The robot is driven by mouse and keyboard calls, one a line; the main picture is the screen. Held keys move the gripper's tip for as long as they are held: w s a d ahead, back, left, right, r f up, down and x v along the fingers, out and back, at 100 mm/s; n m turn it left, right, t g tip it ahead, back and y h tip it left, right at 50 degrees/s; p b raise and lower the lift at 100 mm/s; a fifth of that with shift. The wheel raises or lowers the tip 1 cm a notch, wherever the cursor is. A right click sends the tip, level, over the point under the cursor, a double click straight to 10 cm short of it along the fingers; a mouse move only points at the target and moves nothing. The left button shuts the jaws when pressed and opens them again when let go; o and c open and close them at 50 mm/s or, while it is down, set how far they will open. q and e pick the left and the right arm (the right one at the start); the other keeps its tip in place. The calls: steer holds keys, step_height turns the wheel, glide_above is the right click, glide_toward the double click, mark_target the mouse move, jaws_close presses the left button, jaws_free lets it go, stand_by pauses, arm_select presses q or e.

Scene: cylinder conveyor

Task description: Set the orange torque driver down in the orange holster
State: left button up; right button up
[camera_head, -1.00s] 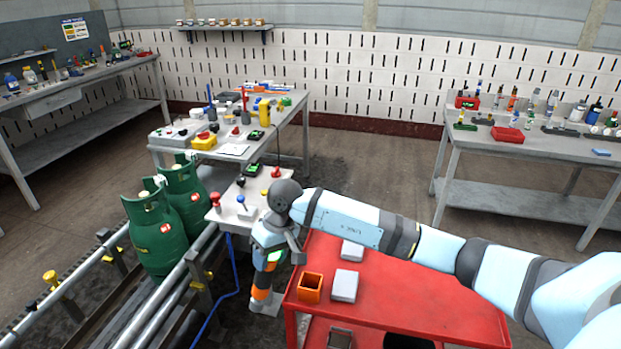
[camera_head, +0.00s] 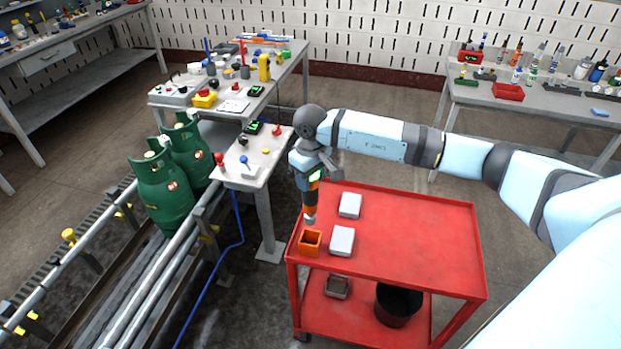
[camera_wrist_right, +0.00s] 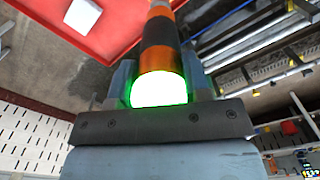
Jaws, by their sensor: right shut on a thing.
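The orange holster (camera_head: 310,242) is an open square box at the left front corner of the red cart's top. The orange and black torque driver (camera_head: 311,203) hangs upright from my right gripper (camera_head: 309,176), its grey tip just above and behind the holster, apart from it as far as I can tell. In the right wrist view the driver (camera_wrist_right: 160,40) sits between the fingers of my right gripper (camera_wrist_right: 160,85), with a glowing green-white end near the palm. The holster is not visible in the wrist view. My left gripper is not in view.
The red cart (camera_head: 420,235) also carries two white boxes (camera_head: 342,241) (camera_head: 350,205) right of the holster. A black bucket (camera_head: 398,305) stands on its lower shelf. Green gas cylinders (camera_head: 162,188) stand on the conveyor at left. A grey control table (camera_head: 262,165) is behind the cart's left side.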

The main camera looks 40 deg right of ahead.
steer(key=shift+f+b, duration=2.3)
steer(key=shift+f, duration=0.1)
steer(key=shift+b, duration=0.35)
steer(key=shift+b, duration=0.35)
